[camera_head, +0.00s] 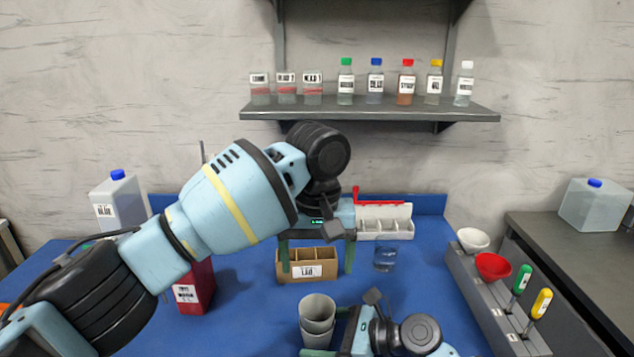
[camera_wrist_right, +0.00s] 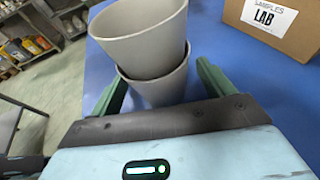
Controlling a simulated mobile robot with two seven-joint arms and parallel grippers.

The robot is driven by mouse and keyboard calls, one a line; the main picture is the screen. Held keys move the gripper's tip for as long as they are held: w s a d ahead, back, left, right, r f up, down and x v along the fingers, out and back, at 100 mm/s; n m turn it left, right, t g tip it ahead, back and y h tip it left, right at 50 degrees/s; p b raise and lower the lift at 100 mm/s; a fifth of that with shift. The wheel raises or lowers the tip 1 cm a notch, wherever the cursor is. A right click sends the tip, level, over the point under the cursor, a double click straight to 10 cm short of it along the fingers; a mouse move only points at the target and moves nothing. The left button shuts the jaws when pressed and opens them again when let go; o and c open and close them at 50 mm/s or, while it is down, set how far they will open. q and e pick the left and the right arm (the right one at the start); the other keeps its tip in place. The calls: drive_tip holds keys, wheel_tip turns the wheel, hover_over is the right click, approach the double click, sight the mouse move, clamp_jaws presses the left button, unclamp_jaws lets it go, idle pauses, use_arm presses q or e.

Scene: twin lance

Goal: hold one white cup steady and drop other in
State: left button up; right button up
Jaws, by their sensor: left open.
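Two pale grey-white cups stand stacked on the blue table at the bottom centre. The upper cup (camera_head: 317,305) sits inside the lower cup (camera_head: 318,340), its rim well above the lower rim. The wrist view shows the upper cup (camera_wrist_right: 140,38) slightly tilted in the lower cup (camera_wrist_right: 155,88). My left gripper (camera_head: 317,258) is open and empty, pointing down beyond the cups, near the cardboard box.
The cardboard LAB box (camera_head: 312,263) lies between the left fingers in the picture. A glass beaker (camera_head: 384,257) and a white rack (camera_head: 384,222) are close by. A red container (camera_head: 195,291) stands left. A grey holder (camera_head: 495,305) with bowls and screwdrivers is right.

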drive_tip(key=v, duration=1.2)
drive_tip(key=shift+s, duration=0.1)
